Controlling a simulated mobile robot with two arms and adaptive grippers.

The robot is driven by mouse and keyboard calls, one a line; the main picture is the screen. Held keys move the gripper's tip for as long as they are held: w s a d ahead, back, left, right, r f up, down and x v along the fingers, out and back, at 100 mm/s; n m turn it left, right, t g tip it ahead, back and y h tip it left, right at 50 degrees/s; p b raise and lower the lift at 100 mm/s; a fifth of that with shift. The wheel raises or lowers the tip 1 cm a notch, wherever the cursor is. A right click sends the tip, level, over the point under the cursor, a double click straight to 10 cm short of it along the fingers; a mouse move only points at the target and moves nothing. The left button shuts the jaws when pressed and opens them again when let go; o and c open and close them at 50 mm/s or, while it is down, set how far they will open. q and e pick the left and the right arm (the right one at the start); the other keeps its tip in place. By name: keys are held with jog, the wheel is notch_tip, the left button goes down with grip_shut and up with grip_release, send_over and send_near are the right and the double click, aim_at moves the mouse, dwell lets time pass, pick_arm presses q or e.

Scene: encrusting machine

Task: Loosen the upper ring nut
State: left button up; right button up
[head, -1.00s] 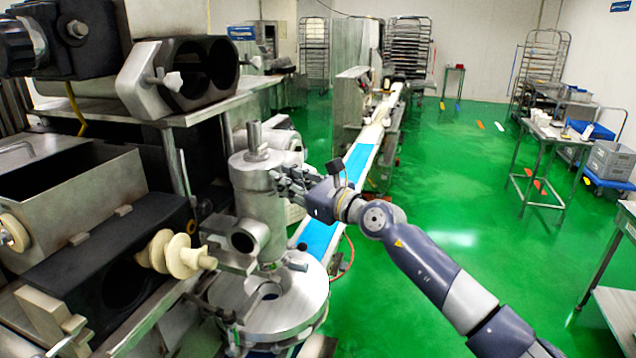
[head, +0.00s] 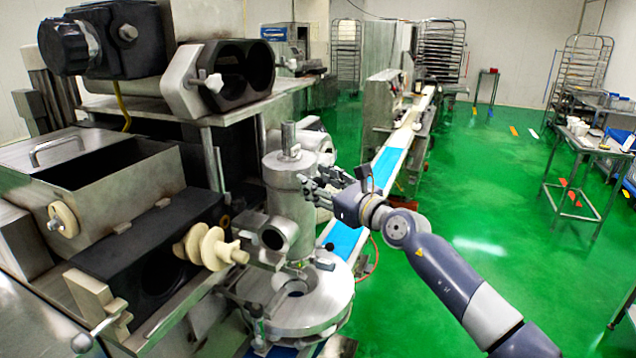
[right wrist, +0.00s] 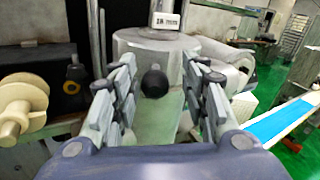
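A metal cylinder (head: 287,187) with a thin post on top stands upright above a round metal plate (head: 318,313). I cannot tell for sure which of its parts is the upper ring nut. My right gripper (head: 318,190) is just right of the cylinder's upper part, fingers toward it. In the right wrist view the right gripper (right wrist: 158,105) is open, with its fingers apart. A black ball knob (right wrist: 155,83) shows between them against a broad rounded metal body (right wrist: 140,48). I cannot tell whether the fingers touch anything. My left gripper is not in view.
A cream screw-shaped part (head: 212,248) sticks out of the machine at left. A black two-hole block (head: 245,70) is above, behind the cylinder. A blue conveyor belt (head: 388,160) runs behind my right gripper. Green floor (head: 480,215) at right is open.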

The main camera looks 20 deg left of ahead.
jog(key=shift+s+d, duration=0.1)
jog(key=shift+s, duration=0.05)
jog(key=v, duration=1.1)
jog(key=shift+d, duration=0.35)
jog(key=shift+s, duration=0.1)
